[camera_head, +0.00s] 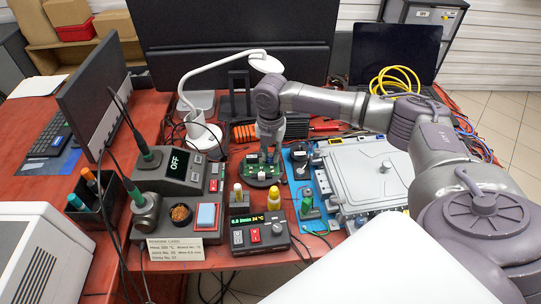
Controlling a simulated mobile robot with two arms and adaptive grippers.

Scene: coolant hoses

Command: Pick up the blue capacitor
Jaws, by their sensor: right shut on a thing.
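My right gripper (266,152) points straight down over a small green circuit board (261,172) on a dark round holder, near the middle of the red bench. Its jaws are shut on a small part at the board. The fingers largely hide that part, and I cannot make out its colour or whether it is clear of the board. No blue capacitor can be told apart in this view. My left gripper is not in view.
A soldering station (175,172) stands left of the board, and a small meter with a lit display (258,230) stands in front. A grey metal housing (372,175) lies on a blue mat to the right. A white lamp (203,135) rises behind, left of the gripper.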

